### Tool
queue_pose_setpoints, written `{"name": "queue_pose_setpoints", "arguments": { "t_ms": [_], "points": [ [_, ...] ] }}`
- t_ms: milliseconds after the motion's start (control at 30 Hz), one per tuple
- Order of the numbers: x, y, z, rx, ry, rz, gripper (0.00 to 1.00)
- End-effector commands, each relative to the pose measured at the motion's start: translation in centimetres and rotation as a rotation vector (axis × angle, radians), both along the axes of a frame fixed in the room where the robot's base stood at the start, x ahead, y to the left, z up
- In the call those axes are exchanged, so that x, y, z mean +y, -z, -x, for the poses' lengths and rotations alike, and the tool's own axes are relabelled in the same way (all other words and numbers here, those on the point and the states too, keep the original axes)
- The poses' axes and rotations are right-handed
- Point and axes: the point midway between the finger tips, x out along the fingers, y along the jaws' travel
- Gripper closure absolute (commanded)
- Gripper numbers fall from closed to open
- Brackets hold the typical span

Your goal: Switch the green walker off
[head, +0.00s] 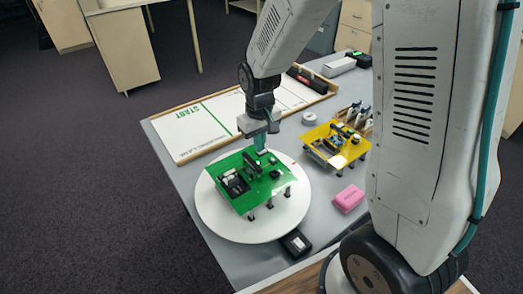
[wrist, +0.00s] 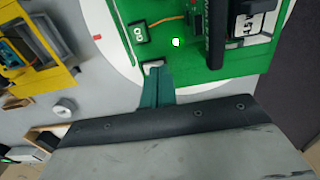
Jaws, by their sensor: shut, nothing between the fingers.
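The green walker (head: 250,183) stands on its short dark legs on a white round disc (head: 225,222) in the head view. My gripper (head: 262,150) is shut and empty, pointing down at the walker's far edge. In the wrist view the teal fingertips (wrist: 154,75) are together, right beside a small whitish part (wrist: 152,66) at the edge of the green board (wrist: 205,72). I cannot tell whether they touch it. A dark button marked GO (wrist: 140,32) and a bright lit lamp (wrist: 176,42) show on the board.
A yellow walker (head: 333,146) stands to the right on the grey table (head: 300,228). A pink block (head: 348,198) and a small black box (head: 295,242) lie near the disc. A white START board (head: 215,122) lies behind. Tools stand beyond the yellow walker.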

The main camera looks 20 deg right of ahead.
Motion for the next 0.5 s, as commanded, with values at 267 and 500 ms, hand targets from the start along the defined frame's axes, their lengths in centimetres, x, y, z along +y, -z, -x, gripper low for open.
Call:
{"name": "queue_pose_setpoints", "arguments": {
  "t_ms": [267,500],
  "points": [
    [-0.01,0.45,0.03,0.002,0.0,0.0,1.0],
    [0.0,0.81,0.02,0.001,0.0,0.0,1.0]
  ]
}}
